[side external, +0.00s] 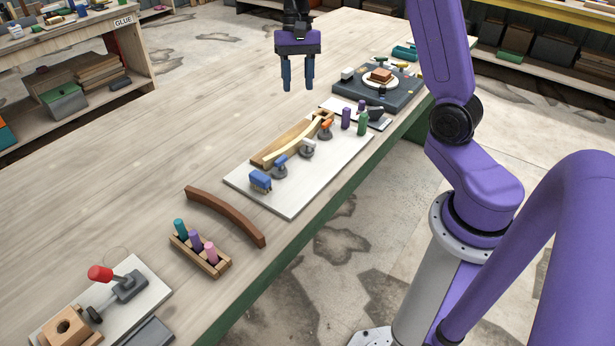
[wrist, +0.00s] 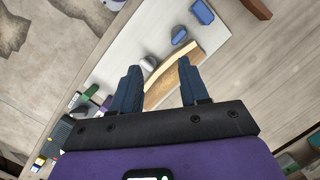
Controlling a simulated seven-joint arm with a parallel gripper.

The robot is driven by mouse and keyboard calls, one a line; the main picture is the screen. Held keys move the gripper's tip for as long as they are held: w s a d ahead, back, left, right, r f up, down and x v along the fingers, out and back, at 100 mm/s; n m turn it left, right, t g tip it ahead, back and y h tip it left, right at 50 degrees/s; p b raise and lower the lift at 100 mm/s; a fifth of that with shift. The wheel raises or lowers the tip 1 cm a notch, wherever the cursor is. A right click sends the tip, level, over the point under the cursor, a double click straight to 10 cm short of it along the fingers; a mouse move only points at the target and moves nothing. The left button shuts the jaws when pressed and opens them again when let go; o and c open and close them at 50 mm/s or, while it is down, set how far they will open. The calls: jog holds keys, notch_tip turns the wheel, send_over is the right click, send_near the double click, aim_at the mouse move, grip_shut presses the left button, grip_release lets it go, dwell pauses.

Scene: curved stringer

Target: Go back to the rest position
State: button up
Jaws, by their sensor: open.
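My gripper (side external: 298,86) is open and empty, held in the air above the wooden table (side external: 200,110). In the wrist view its two dark fingers (wrist: 157,88) stand apart with nothing between them. Below lies a white board (side external: 290,205) with a curved pale wood strip (side external: 298,140) in a wooden form. Clamps with blue, white and orange handles stand along the strip. The strip also shows in the wrist view (wrist: 168,78), partly hidden by the fingers.
A brown curved piece (side external: 225,214) and a rack with several coloured cylinders (side external: 200,254) lie toward the front. A second board with a red-knobbed lever (side external: 102,274) is at front left. A dark station (side external: 375,95) with a white plate is at the back. The table's left side is clear.

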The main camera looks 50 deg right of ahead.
jog(key=s+a+n+h, duration=0.1)
jog(key=s+a+n, duration=0.4)
jog(key=s+a, duration=0.25)
jog(key=s+a+f+n+t, duration=0.1)
jog(key=s+a+n, duration=0.1)
jog(key=s+n, duration=0.5)
jog(key=s+a+f+n, duration=0.1)
jog(key=s+a+n, duration=0.1)
jog(key=s+n, duration=0.6)
jog(key=s, duration=0.7)
jog(key=shift+a+t+h, duration=0.4)
